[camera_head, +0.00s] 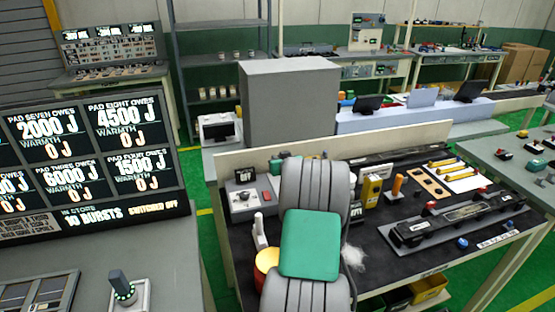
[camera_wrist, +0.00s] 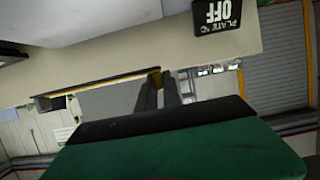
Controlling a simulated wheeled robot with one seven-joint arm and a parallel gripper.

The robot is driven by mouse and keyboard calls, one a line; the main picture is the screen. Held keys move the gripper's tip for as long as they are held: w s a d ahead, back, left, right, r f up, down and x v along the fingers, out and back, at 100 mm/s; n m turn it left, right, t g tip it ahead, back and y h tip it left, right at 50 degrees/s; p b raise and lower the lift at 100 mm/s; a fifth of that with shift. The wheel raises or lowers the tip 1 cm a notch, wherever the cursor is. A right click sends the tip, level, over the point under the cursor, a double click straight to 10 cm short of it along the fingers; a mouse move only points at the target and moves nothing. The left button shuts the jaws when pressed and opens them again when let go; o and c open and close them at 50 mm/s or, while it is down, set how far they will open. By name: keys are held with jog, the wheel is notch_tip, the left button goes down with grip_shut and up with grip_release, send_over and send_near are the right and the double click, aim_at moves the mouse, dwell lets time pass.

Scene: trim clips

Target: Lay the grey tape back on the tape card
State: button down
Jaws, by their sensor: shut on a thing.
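In the wrist view the dark fingers of my gripper (camera_wrist: 159,88) stand close together above the green and black wrist part. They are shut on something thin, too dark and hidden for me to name. In the head view my grey and green arm rises in front of the bench and hides the gripper. I cannot make out the grey tape for sure in either view. On the bench a white card (camera_head: 466,184) with yellow sticks lies at the back right, beside a tan card with holes (camera_head: 429,184). I cannot tell which is the tape card.
The dark workbench (camera_head: 400,265) holds a long black rail part (camera_head: 455,218), an orange post (camera_head: 397,187), a yellow box (camera_head: 371,190) and a switch box (camera_head: 243,202) marked OFF. White fluff (camera_head: 353,257) lies right of my arm. A red and yellow tub (camera_head: 265,262) stands left of it.

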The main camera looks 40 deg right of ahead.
aim_at(278, 184)
jog(key=shift+s+f+b, duration=0.15)
jog(key=shift+b, duration=0.4)
notch_tip(278, 184, down, 8)
jog(key=b, duration=0.9)
jog(key=shift+f, duration=0.2)
jog(key=shift+r, duration=0.1)
jog(key=c, duration=1.4)
grip_release()
jog(key=shift+c, duration=0.2)
jog(key=b+v, duration=0.1)
jog(key=v, duration=0.7)
